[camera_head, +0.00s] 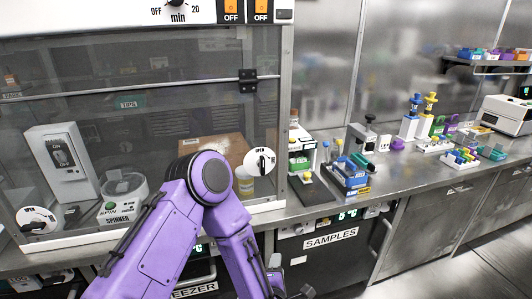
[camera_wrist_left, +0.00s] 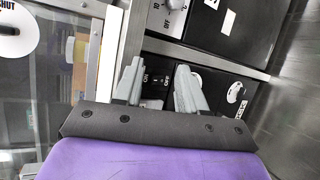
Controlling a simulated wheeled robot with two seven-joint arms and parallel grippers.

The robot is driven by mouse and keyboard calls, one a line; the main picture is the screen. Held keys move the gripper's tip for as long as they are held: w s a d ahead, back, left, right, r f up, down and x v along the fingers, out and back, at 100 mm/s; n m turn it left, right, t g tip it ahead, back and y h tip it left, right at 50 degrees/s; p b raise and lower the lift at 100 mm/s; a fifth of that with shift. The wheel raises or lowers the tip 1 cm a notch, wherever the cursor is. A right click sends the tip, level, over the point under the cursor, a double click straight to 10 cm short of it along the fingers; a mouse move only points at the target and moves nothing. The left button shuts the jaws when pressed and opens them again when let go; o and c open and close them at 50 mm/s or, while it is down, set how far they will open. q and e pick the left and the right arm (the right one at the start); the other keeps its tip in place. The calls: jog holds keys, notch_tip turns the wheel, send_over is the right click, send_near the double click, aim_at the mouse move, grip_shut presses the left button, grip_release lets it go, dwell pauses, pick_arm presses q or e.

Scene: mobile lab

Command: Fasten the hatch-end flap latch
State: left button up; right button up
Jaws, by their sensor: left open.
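A clear flap closes the front of the bench enclosure (camera_head: 150,95). It has one round white latch dial at the lower right (camera_head: 254,164) and another at the lower left (camera_head: 36,213). Each has a dark handle, and "OPEN" is legible on the dials; I cannot tell which is the hatch-end one. A dial marked "SHUT" (camera_wrist_left: 10,44) is cut off at the wrist view's left edge. My left gripper (camera_wrist_left: 159,68) is open and empty, its grey fingers apart in front of a black panel with an ON switch. My right gripper is out of view.
Behind the flap are a spinner (camera_head: 122,193), a switch box (camera_head: 58,160) and a cardboard box (camera_head: 215,150). Bottles and racks crowd the counter at right. Below are the SAMPLES unit (camera_head: 325,262) and a freezer. A white dial (camera_wrist_left: 236,92) is right of my fingers.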

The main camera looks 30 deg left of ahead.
pick_arm(q)
jog(key=w+a+r+n+t+y+p, duration=0.1)
jog(key=w+r+n+y, duration=0.25)
jog(key=r+n, duration=0.65)
jog(key=n+g+y+p, duration=0.2)
jog(key=n+y, duration=0.2)
jog(key=n, duration=0.7)
send_near(263, 166)
jog(key=p+x, duration=0.3)
jog(key=x, duration=0.5)
jog(key=shift+w+a, duration=0.15)
jog(key=shift+a, duration=0.05)
jog(key=shift+w+a, duration=0.25)
jog(key=shift+w, duration=0.05)
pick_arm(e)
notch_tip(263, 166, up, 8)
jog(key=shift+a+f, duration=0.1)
pick_arm(q)
grip_shut()
